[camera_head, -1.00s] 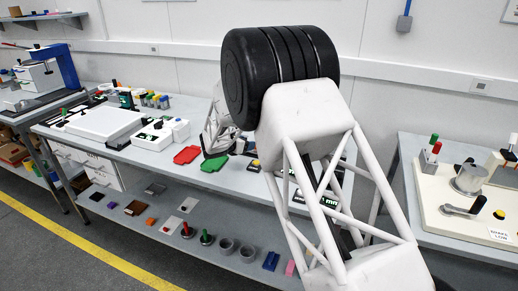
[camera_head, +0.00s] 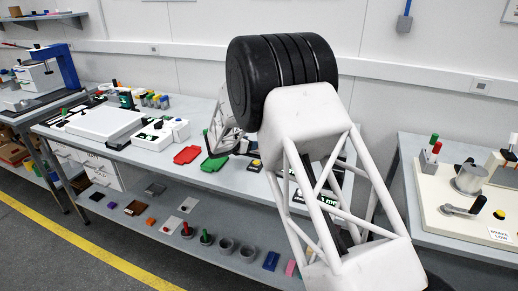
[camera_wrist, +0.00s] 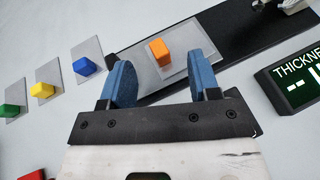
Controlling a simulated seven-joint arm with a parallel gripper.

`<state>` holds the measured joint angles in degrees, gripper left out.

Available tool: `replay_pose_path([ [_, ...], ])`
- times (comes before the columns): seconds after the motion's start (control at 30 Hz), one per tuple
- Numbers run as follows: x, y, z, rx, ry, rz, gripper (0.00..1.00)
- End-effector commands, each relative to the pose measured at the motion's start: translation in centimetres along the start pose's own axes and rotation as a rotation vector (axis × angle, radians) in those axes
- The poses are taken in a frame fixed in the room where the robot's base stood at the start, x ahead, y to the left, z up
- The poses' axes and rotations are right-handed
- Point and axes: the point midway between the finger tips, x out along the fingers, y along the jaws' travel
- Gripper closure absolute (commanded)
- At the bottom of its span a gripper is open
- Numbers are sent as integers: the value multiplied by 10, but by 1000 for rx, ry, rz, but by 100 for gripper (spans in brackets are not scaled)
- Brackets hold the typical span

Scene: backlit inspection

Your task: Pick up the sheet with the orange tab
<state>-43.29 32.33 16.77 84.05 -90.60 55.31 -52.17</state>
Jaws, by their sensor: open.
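In the wrist view a thin grey sheet (camera_wrist: 143,67) carries an orange block-shaped tab (camera_wrist: 160,53) on top. The sheet lies at the left part of a long black strip (camera_wrist: 222,37). My gripper (camera_wrist: 163,78) has two blue fingers spread wide apart, with nothing held between them. The orange tab shows beyond the gap, a little ahead of the fingertips; the fingers cover parts of the sheet's near edge. I cannot tell how high the fingers are above it. In the head view my arm hides the orange tab and my fingers.
Small sheets with a blue tab (camera_wrist: 84,66), a yellow tab (camera_wrist: 42,90) and a green tab (camera_wrist: 12,111) lie in a row at left. A thickness display (camera_wrist: 292,82) stands at right. A red tray (camera_head: 187,154) and green tray (camera_head: 214,163) lie on the bench.

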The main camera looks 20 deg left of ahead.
Motion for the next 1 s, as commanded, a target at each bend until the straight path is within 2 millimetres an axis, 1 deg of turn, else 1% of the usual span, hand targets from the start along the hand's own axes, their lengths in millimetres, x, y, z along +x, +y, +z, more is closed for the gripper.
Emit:
replay_pose_path([
  [0.13, 1, 0, 0, 0, 0, 0, 44],
  [0.27, 6, 0, 0, 0, 0, -1, 44],
  [0.73, 48, 2, -3, 0, 0, 0, 44],
  [0.83, 52, 3, -3, 0, 0, 0, 44],
  [1.0, 52, 3, -2, 0, 0, 0, 44],
])
